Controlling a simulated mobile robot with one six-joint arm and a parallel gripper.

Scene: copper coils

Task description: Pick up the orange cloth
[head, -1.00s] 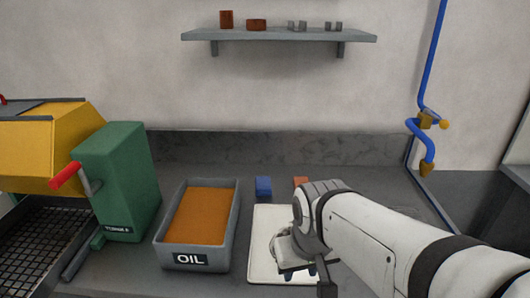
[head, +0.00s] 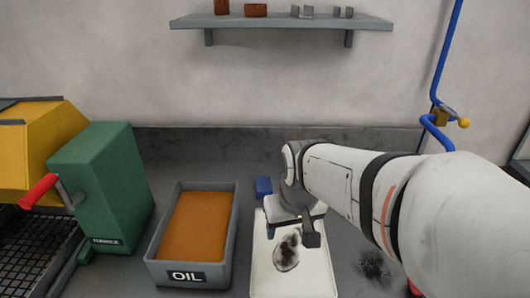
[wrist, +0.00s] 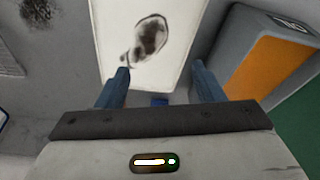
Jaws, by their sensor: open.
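The orange cloth cannot be made out in either current view; my arm covers the counter to the right of the small blue item (head: 264,187), where a small orange thing showed earlier. My gripper (head: 298,222) hangs over the far part of the white tray in the head view, its fingers mostly hidden. In the wrist view my gripper (wrist: 162,82) has its two blue fingers wide apart with nothing between them. A bit of the blue item (wrist: 159,100) shows at the gripper's body edge.
The white tray (head: 265,275) bears a dark smudge (head: 287,252). The grey oil bin (head: 233,225) stands left of it, then a green machine (head: 105,190) with a red handle. A dark stain (head: 373,265) marks the counter at right. A shelf (head: 280,22) hangs above.

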